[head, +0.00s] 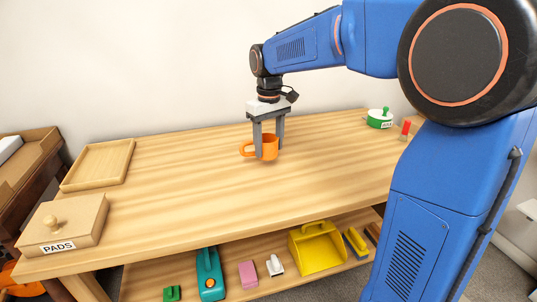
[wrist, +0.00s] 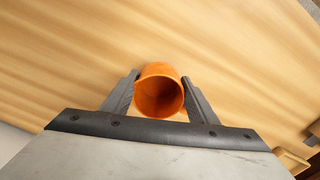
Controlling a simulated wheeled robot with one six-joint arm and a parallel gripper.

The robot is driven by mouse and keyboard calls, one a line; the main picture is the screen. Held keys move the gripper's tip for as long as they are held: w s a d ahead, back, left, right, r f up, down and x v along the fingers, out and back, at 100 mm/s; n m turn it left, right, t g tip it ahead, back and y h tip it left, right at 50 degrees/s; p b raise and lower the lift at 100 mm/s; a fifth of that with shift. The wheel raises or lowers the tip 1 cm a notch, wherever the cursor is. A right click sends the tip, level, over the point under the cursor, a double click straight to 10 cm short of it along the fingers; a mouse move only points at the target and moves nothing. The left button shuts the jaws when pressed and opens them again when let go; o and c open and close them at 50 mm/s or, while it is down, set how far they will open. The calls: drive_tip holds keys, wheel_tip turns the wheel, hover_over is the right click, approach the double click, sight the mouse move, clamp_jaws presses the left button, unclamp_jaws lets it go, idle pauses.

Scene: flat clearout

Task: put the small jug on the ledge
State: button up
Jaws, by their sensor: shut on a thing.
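The small jug (head: 269,150) is orange, upright, with a handle on its left side in the head view. My gripper (head: 267,146) points straight down over the middle of the wooden table and is shut on the jug, one finger on each side. In the wrist view the jug (wrist: 158,92) shows its round open mouth and looks empty between the fingertips of my gripper (wrist: 160,78). I cannot tell whether its base touches the table. A lower shelf (head: 145,280) runs under the table's front edge; no other ledge is clear.
The tabletop (head: 200,185) is bare around the jug. On it are a wooden tray (head: 66,184), a box marked PADS (head: 85,215), a green-lidded pot (head: 379,121) and a red item (head: 406,128). The shelf holds a yellow scoop (head: 318,252), a teal item (head: 209,280) and several small things.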

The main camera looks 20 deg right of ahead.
sight(269, 154)
drive_tip(key=shift+f, duration=1.8)
drive_tip(key=shift+f, duration=0.1)
drive_tip(key=o, duration=1)
drive_tip(key=shift+o, duration=0.2)
